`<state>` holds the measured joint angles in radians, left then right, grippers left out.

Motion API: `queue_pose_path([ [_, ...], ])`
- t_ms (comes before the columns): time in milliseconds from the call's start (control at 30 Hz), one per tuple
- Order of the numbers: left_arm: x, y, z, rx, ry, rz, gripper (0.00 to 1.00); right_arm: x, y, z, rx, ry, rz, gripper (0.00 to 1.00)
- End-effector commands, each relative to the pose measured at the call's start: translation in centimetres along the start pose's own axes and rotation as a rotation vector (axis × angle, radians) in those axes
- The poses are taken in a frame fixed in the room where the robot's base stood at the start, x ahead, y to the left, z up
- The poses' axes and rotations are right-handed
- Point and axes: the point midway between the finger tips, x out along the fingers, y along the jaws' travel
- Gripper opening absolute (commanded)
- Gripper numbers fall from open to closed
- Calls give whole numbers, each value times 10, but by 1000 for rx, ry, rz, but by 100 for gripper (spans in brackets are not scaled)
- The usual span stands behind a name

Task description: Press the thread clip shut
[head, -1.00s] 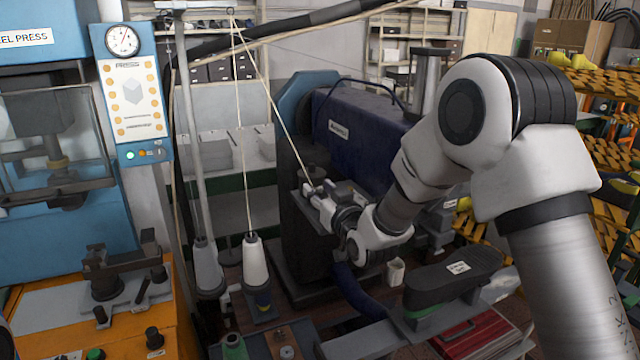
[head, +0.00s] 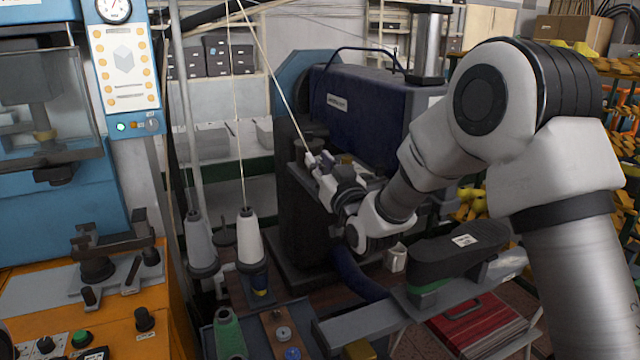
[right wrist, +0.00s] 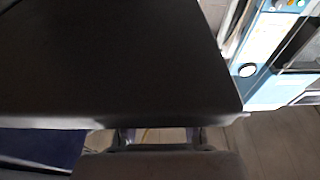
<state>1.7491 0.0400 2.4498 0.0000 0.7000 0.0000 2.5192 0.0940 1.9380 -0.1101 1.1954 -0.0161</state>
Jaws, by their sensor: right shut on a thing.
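My right gripper (head: 312,165) is at the front of a dark blue and black machine (head: 360,130), in the middle of the head view. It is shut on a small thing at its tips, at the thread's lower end. I take this to be the thread clip, but it is too small and covered to make out. A pale thread (head: 275,75) runs down from the upper left to the gripper tips. In the right wrist view a large dark surface fills the upper left, and the fingers (right wrist: 158,138) show only partly at the bottom. My left gripper is not in view.
A white thread cone (head: 249,238) and a grey one (head: 200,243) stand left of the machine. A blue press (head: 60,200) stands at left.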

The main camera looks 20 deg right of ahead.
Motion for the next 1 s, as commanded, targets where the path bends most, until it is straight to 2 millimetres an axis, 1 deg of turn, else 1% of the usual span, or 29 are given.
queue_pose_path([
  [33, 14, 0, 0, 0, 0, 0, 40, -2, 0, 6, 0, 22, 0, 0],
  [100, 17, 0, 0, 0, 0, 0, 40, -1, 0, 4, 0, 37, 0, 0],
  [233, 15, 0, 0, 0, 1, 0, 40, -1, 0, 0, 0, 44, 0, 0],
  [433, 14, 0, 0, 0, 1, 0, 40, -1, 0, -1, 0, 43, 0, 0],
  [467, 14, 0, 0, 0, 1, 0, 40, -1, 0, -1, 0, 43, 0, 35],
  [500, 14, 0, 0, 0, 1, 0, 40, -1, 0, -1, 0, 43, 0, 40],
  [767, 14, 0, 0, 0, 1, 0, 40, -1, 0, 0, 0, 41, 0, 40],
  [833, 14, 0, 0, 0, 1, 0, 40, -4, 0, 0, 0, 40, 0, 40],
  [933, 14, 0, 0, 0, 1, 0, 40, -16, 0, 1, 1, 39, 0, 40],
  [1000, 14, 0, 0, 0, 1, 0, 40, -30, 0, 2, 1, 38, 0, 40],
])
